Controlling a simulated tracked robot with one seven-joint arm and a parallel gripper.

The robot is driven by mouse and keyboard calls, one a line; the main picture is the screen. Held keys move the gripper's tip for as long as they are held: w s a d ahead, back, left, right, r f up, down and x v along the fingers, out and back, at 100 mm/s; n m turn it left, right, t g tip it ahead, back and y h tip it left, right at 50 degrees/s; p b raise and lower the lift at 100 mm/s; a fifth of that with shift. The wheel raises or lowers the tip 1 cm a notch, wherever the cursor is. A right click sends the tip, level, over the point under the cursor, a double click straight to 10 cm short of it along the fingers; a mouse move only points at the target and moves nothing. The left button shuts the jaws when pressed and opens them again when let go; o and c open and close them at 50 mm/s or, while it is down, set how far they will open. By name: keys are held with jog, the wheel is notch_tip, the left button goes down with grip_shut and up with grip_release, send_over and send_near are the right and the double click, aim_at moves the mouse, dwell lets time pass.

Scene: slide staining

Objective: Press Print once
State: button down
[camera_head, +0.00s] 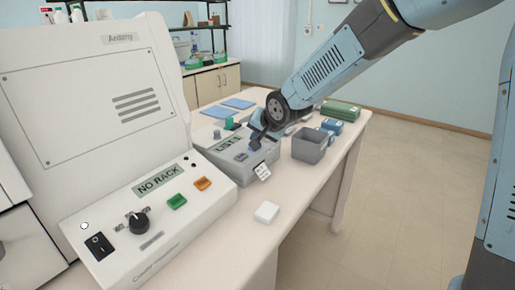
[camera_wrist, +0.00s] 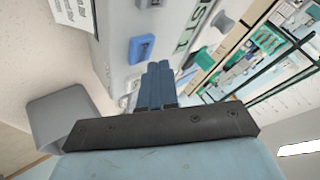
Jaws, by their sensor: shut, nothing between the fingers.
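The grey printer-like box (camera_head: 238,165) stands on the bench and has a small green display reading something like "LIST 1" (camera_head: 226,145). A blue button (camera_wrist: 141,48) on the same box shows in the wrist view, with a mark too small to read. My gripper (camera_head: 257,140) is over the right part of the box's top in the head view and partly hides it. In the wrist view my gripper's blue fingers (camera_wrist: 158,68) are together and empty, tips close to the blue button. I cannot tell whether they touch it.
A large white machine (camera_head: 90,80) with a "NO RACK" display (camera_head: 160,178), green button (camera_head: 177,201) and orange button (camera_head: 203,183) stands at left. A grey open bin (camera_head: 312,146) is right of the box. A small white block (camera_head: 267,212) lies in front. A printed label (camera_head: 262,172) hangs at the box's front.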

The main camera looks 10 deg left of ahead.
jog(key=shift+r, duration=0.15)
jog(key=shift+r, duration=2.4)
jog(key=shift+d, duration=0.1)
jog(key=s+d+r+h, duration=0.2)
jog(key=s+d, duration=0.1)
jog(key=d, duration=0.5)
jog(key=s+d+r+h, duration=0.2)
jog(key=d, duration=0.7)
jog(key=s+d+r+h, duration=0.1)
jog(key=s+d+r, duration=0.15)
jog(key=d, duration=0.55)
jog(key=s+d+f+g+h, duration=0.1)
jog(key=s+d, duration=1.3)
jog(key=s, duration=0.3)
jog(key=shift+s+d, duration=0.3)
jog(key=shift+d, duration=0.1)
